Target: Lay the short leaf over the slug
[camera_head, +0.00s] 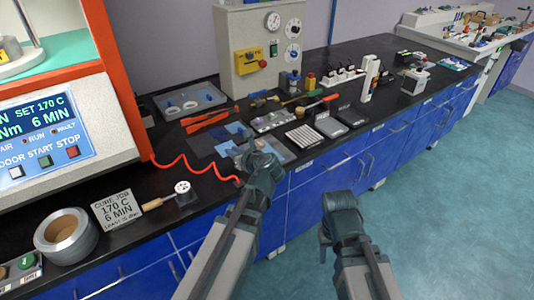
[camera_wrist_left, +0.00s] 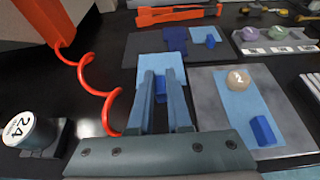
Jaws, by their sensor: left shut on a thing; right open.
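My left gripper (camera_wrist_left: 160,78) is shut on the dark blue tab (camera_wrist_left: 161,90) of a light blue leaf (camera_wrist_left: 148,64). This leaf lies left of a grey plate (camera_wrist_left: 207,84) in the left wrist view; whether it touches the bench is unclear. A beige round slug (camera_wrist_left: 238,78) sits on a longer light blue leaf (camera_wrist_left: 258,103) on that plate, with a blue tab (camera_wrist_left: 263,130) at its near end. In the head view the left gripper (camera_head: 255,155) partly hides the plate. My right gripper (camera_head: 340,212) is open and empty in front of the bench.
A dark mat (camera_wrist_left: 147,45) behind holds another small blue leaf (camera_wrist_left: 205,35) and a dark blue piece (camera_wrist_left: 176,38). A red coiled cord (camera_wrist_left: 85,75) and a cylinder marked 24 (camera_wrist_left: 28,130) are left. Orange tongs (camera_wrist_left: 178,14) and a tray of coloured slugs (camera_wrist_left: 270,48) are behind.

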